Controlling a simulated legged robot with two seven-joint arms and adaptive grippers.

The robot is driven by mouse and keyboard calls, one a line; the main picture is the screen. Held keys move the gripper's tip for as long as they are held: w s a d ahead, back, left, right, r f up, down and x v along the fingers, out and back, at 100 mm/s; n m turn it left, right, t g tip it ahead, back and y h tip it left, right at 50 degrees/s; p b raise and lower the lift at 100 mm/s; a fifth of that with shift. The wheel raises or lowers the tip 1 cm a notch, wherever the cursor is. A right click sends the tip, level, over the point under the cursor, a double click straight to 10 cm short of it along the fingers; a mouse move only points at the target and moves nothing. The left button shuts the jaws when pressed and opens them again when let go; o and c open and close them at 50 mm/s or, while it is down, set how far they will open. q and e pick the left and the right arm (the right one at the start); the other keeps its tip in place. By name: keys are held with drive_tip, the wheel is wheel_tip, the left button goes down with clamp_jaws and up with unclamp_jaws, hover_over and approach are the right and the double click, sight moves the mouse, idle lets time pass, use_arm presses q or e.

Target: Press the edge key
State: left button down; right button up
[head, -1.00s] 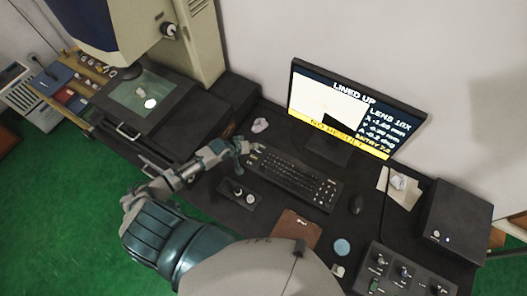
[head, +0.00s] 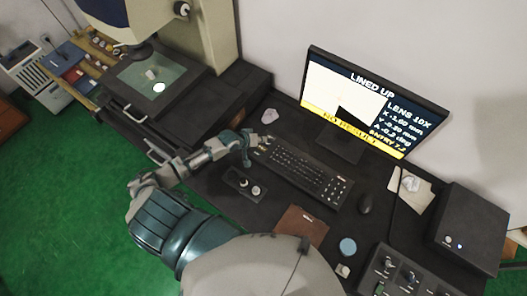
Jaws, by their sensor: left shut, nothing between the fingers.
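The black keyboard (head: 301,174) lies on the dark desk in front of the monitor. The edge key's label is too small to read, so I cannot tell which key it is. My left gripper (head: 249,150) is shut and empty at the keyboard's left end; I cannot tell whether its fingertips touch a key. It hides part of that end. The monitor (head: 371,103) reads "LINED UP" with "LENS 10X", several values, and a yellow bar. My right gripper is out of view.
A small panel with knobs (head: 244,185) sits in front of the keyboard. A mouse (head: 366,204), a brown notebook (head: 301,226) and a blue round disc (head: 347,246) lie to the right. A control box (head: 402,272) stands at the front right. The measuring machine's stage (head: 130,85) is at the left.

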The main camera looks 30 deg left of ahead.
sight(261, 149)
use_arm(q)
drive_tip(key=f, duration=0.1)
drive_tip(key=f+b, duration=0.2)
drive_tip(key=shift+a, duration=0.25)
drive_tip(key=shift+a+f+b, duration=0.2)
drive_tip(key=shift+f+b, duration=0.1)
drive_tip(key=shift+f, duration=0.25)
drive_tip(key=shift+a+f+b, duration=0.15)
drive_tip(key=shift+f+b, duration=0.1)
drive_tip(key=shift+f, duration=0.3)
drive_tip(key=shift+d+r, duration=0.1)
drive_tip(key=shift+d, duration=0.3)
drive_tip(key=shift+a, duration=0.15)
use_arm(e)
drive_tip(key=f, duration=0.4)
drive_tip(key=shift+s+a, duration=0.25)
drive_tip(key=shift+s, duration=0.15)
use_arm(q)
drive_tip(key=shift+a, duration=0.1)
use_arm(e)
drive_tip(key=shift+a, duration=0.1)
